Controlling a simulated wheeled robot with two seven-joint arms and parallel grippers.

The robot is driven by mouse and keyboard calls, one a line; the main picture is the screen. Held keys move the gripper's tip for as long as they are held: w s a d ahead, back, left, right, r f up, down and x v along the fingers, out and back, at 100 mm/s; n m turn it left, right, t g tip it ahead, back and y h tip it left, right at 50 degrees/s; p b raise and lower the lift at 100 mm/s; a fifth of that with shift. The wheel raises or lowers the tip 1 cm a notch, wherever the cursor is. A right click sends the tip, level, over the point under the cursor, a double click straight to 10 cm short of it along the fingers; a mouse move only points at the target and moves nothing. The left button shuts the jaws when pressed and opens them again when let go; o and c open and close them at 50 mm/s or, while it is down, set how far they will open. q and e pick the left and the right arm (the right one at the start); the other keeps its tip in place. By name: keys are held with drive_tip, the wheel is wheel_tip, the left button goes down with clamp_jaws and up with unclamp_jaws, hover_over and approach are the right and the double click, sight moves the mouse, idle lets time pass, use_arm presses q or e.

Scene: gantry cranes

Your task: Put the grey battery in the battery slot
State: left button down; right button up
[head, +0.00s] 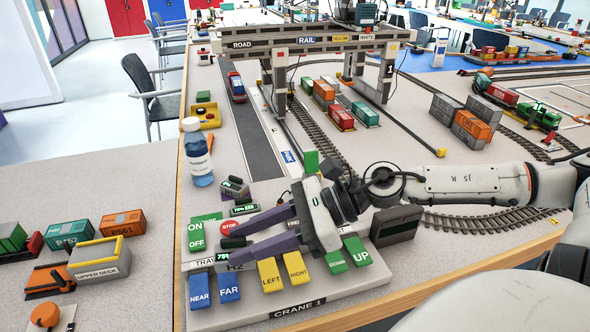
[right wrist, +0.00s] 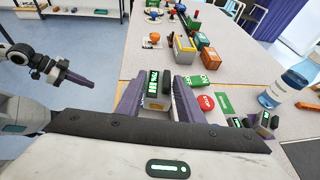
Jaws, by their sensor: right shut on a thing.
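My right gripper (head: 223,243) reaches left over the crane control panel (head: 330,285), its purple fingers shut on a small dark grey block, the grey battery (head: 235,243). In the right wrist view the battery (right wrist: 166,88) sits between the fingertips of the gripper (right wrist: 165,82), with a green charge label beside it. It is above the panel; whether it touches anything is unclear. I cannot make out the battery slot for certain. A dark block with a green display (head: 243,209) lies just behind the fingers. My left gripper (right wrist: 75,80) shows at the left in the right wrist view, seen side-on.
A grey unit (head: 234,188) and a blue bottle (head: 198,155) stand behind the panel. The red STOP button (head: 229,228) is close to the fingers. The gantry crane (head: 310,45) stands further back. Model wagons and the upper deck box (head: 98,262) are at left.

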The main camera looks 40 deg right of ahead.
drive_tip(key=shift+s+a, duration=0.55)
drive_tip(key=shift+s, duration=0.35)
drive_tip(key=shift+s+r, duration=0.15)
drive_tip(key=shift+r, duration=0.1)
drive_tip(key=shift+r, duration=0.1)
